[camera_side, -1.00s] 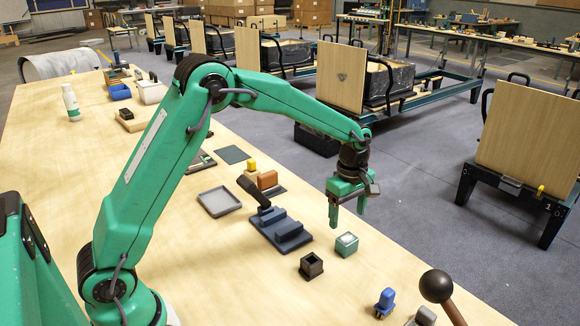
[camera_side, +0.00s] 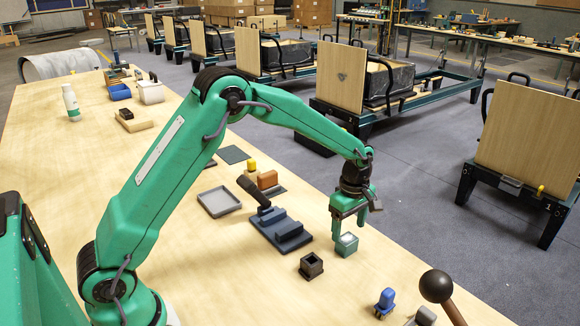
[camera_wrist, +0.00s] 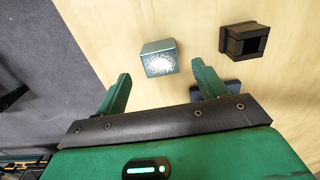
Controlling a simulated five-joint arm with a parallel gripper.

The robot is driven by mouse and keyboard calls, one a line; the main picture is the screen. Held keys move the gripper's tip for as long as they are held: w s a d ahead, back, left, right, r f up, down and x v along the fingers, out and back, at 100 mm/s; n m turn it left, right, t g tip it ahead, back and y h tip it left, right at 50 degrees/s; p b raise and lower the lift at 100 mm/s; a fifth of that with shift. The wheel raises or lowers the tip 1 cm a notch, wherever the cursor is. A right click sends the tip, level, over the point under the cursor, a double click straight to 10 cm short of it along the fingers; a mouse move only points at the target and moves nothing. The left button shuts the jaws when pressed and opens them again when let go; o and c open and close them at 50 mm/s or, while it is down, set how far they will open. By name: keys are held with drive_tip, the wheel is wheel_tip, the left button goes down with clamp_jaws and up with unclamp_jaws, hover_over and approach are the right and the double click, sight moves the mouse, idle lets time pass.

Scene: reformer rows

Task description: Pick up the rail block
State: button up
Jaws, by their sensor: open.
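A small green block with a pale, speckled top, which looks like the rail block (camera_side: 346,245), stands on the bench near its right edge. In the wrist view the block (camera_wrist: 158,60) lies ahead of the fingertips, roughly in line with the gap between them. My gripper (camera_side: 350,228) points down just above the block in the side view, its fingers apart. In the wrist view my gripper (camera_wrist: 161,82) has nothing between its fingers. Whether a finger touches the block cannot be told.
A dark square hollow block (camera_side: 311,266) stands close by, also in the wrist view (camera_wrist: 243,42). A dark blue stepped fixture (camera_side: 280,230) and a grey tray (camera_side: 219,202) lie to the left. A blue piece (camera_side: 385,303) and a dark ball-ended handle (camera_side: 437,287) are nearer the camera.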

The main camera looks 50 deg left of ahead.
sight(347, 238)
drive_tip(key=shift+f, duration=2.55)
drive_tip(key=c, duration=1.1)
